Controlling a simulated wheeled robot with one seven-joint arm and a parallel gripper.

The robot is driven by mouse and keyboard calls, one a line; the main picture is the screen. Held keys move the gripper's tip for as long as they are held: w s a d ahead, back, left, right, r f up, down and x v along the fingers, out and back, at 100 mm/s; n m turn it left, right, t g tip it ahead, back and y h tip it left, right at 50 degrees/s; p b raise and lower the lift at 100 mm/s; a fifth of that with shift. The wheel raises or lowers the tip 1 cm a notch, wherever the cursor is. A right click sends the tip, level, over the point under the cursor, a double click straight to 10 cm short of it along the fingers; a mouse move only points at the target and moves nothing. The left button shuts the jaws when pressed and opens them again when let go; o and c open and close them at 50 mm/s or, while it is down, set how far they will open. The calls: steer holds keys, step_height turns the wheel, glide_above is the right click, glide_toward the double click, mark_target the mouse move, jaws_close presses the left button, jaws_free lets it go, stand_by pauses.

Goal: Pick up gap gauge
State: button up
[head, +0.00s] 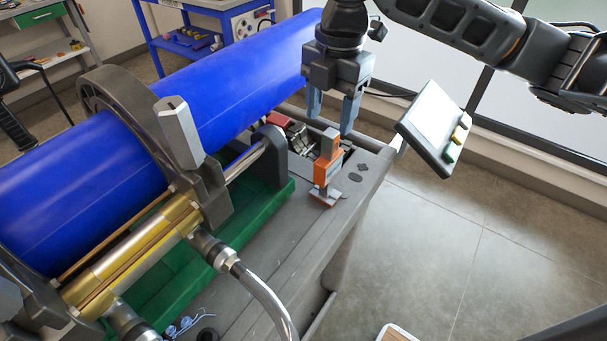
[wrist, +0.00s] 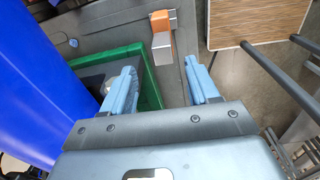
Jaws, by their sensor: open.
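The gap gauge (head: 326,166), an orange block with a grey upper part and a grey foot, stands upright on the grey cart top near its right edge. In the wrist view the gap gauge (wrist: 162,24) shows at the top centre, beyond the fingertips, its grey end towards me. My gripper (head: 331,110) points down with its blue fingers apart, above and slightly behind the gauge, touching nothing. In the wrist view my gripper (wrist: 158,78) is open, with nothing between its fingers.
A large blue pipe (head: 235,95) lies in the grey clamps to the left, over a green tray (head: 272,203). A tilted control panel (head: 432,130) stands right of my gripper. Small parts (head: 300,135) lie in a recess behind the gauge. A hose (head: 265,295) curves in front.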

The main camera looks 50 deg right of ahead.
mark_target(332, 132)
steer(key=shift+s+d+f, duration=0.1)
steer(key=shift+s+d, duration=0.1)
steer(key=shift+d, duration=0.2)
steer(key=shift+f, duration=0.3)
steer(key=shift+a+f+p, duration=0.15)
steer(key=shift+f+p, duration=0.55)
steer(key=shift+f, duration=2.8)
jaws_close()
